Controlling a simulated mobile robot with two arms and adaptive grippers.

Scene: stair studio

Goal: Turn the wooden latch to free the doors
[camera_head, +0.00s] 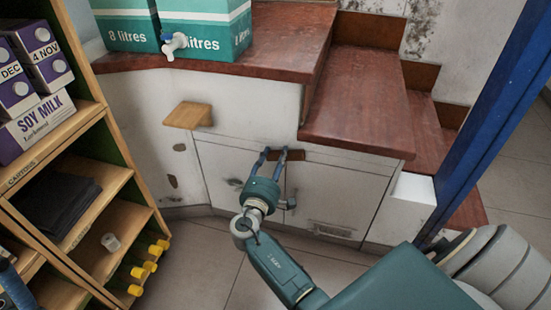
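A dark brown wooden latch (296,155) lies roughly level across the top of the cabinet front, under the stair treads, where the two pale doors meet. The left door (222,172) and the right door (335,198) look closed. My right gripper (274,151) is in front of the latch, its two blue fingers apart and pointing at it. The fingertips overlap the latch's left part in the picture; I cannot tell whether they touch it. The gripper body hides part of the seam and the left door.
A tan wooden block (188,115) juts from the cabinet left of the doors. Teal containers (205,25) stand on the red-brown top. A wooden shelf unit (88,125) with soy milk cartons (38,128) is at left, a blue post (490,110) at right. Floor (195,255) is clear between.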

